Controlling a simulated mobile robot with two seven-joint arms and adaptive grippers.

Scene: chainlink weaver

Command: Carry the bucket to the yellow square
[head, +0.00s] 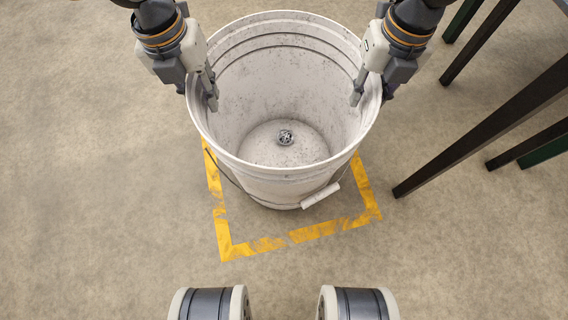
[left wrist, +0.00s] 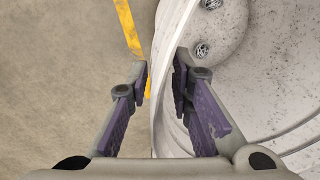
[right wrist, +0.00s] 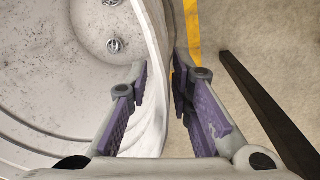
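A scuffed white bucket (head: 260,183) stands upright, its base inside the yellow tape square (head: 268,245) on the floor, as far as the head view shows. The bucket hides the square's far side. Its wire handle hangs down at the front with a white grip (head: 320,196). My left gripper (left wrist: 160,72) straddles the left rim, one finger inside and one outside, fingers apart with gaps beside the wall. My right gripper (right wrist: 159,72) straddles the right rim the same way, fingers apart. In the head view both outer fingers are mostly hidden.
Small tangled metal pieces (head: 285,137) lie on the bucket's floor. A frame with dark legs (head: 480,125) stands at the right, close to the square. The floor (head: 90,190) is clear at the left and front.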

